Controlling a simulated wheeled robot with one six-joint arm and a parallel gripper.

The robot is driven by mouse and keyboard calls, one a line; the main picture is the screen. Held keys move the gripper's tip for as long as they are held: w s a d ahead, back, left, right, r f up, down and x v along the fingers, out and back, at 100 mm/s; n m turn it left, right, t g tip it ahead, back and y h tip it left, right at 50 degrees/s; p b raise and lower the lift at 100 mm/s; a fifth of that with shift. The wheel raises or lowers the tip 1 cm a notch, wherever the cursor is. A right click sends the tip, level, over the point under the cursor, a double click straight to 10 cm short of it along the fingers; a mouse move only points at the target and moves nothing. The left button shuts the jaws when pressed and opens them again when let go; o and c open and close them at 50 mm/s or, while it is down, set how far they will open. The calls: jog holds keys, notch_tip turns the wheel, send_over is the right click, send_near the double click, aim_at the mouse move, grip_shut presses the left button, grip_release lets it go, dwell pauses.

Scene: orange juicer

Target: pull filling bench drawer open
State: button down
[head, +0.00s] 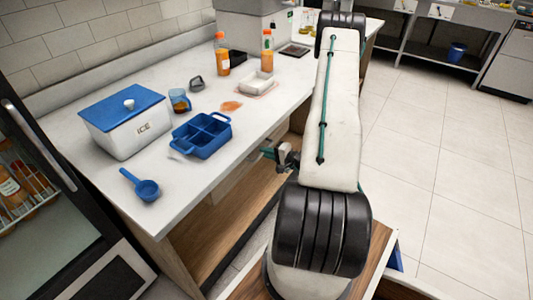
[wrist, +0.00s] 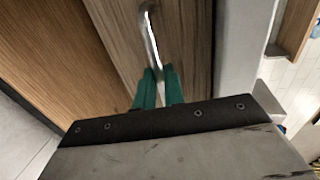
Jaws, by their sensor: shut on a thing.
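The filling bench drawer (wrist: 188,45) shows in the wrist view as a grey-brown wooden front with a curved metal bar handle (wrist: 150,35). My gripper (wrist: 159,74) has its two green fingers shut on the near end of this handle. In the head view my gripper (head: 268,153) is at the bench's front side, just below the counter edge, and my arm hides part of the bench there. How far the drawer stands out from the bench I cannot tell.
The white bench top (head: 222,108) carries an ice box (head: 125,130), a blue divided tray (head: 201,135), a blue scoop (head: 146,188) and juice bottles (head: 267,55). An open wooden compartment (head: 200,250) lies under the counter. The tiled floor (head: 450,150) at right is clear.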

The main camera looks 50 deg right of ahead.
jog(key=f+v, duration=0.3)
jog(key=v, duration=1.2)
jog(key=s+f+v, duration=0.1)
jog(key=f+v, duration=0.2)
jog(key=v, duration=1.2)
jog(key=shift+s+d, duration=0.3)
jog(key=shift+s, duration=0.2)
jog(key=shift+f, duration=0.1)
jog(key=c, duration=1.5)
grip_release()
jog(key=v, duration=0.7)
jog(key=shift+s, duration=0.4)
jog(key=shift+d, duration=0.1)
